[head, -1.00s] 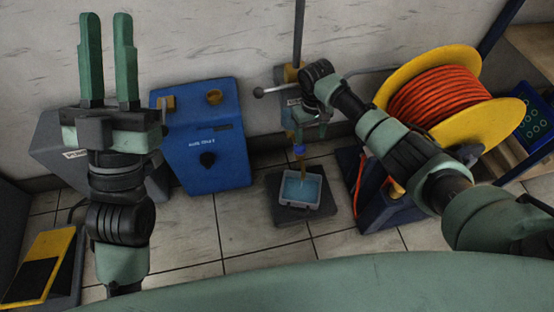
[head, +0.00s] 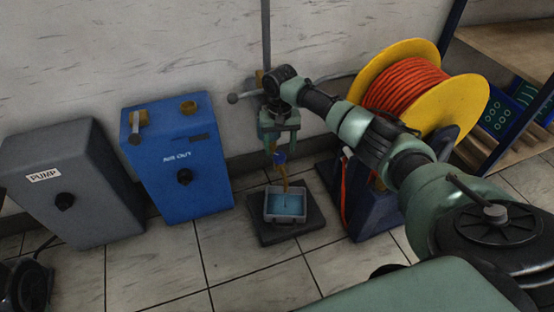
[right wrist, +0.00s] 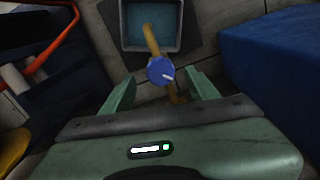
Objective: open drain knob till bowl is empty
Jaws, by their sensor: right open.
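The drain knob is a small blue knob (head: 279,158) on a yellow-brown pipe, and it also shows in the right wrist view (right wrist: 161,70) with a white mark pointing to the lower right. My right gripper (right wrist: 160,88) is open, with one finger on each side just short of the knob or around it; I cannot tell whether they touch. Below the pipe, a grey tray (head: 269,208) holds blue liquid (head: 286,204). A thin stream seems to fall into it. The bowl above is not clearly seen behind my arm. My left gripper is out of the head view.
A blue box (head: 200,185) and a grey box marked PUMP (head: 90,215) stand at the left. A yellow reel of orange hose (head: 448,88) and a shelf (head: 500,50) stand at the right. The tiled floor in front is mostly clear.

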